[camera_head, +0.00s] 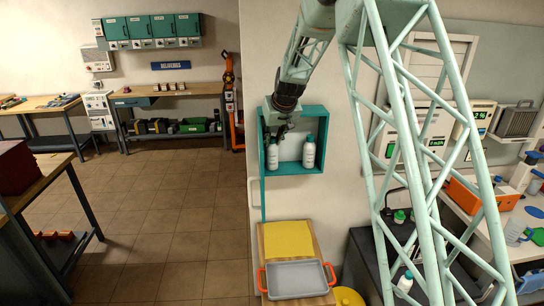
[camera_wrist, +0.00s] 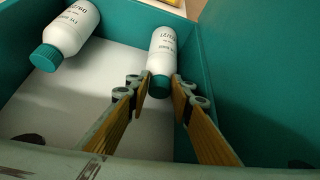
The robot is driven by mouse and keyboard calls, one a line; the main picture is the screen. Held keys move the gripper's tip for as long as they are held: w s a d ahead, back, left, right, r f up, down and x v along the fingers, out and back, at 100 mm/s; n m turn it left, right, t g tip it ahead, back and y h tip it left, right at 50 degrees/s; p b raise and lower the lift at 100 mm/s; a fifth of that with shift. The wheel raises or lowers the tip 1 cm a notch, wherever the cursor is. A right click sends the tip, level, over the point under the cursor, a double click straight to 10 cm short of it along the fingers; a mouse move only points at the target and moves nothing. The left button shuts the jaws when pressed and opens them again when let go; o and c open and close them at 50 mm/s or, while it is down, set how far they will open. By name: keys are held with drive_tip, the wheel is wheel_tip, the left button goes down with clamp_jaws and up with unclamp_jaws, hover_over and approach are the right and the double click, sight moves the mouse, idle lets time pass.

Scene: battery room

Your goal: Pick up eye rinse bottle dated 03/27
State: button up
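Two white bottles with teal caps stand in the teal wall box (camera_head: 325,128). In the wrist view their labels are upside down. The bottle between my fingertips (camera_wrist: 162,50) appears to read 03/27; in the head view it is the left bottle (camera_head: 273,157). The other bottle (camera_wrist: 68,32) appears to read 09/20 and is the right one in the head view (camera_head: 309,153). My gripper (camera_wrist: 162,82) is open, with one fingertip on either side of the 03/27 bottle near its teal cap. I cannot tell whether the fingers touch it.
A lab bench (camera_head: 520,222) with equipment stands at right. The tiled floor at left is clear.

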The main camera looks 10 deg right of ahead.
clamp_jaws()
drive_tip(key=shift+s, duration=0.15)
drive_tip(key=shift+v, duration=1.15)
drive_tip(key=s+d+r+b, duration=0.1)
drive_tip(key=s+r, duration=0.5)
drive_tip(key=s, duration=0.6)
drive_tip(key=shift+s+b, duration=0.15)
drive_tip(key=shift+b, duration=0.55)
drive_tip(key=shift+d, duration=0.15)
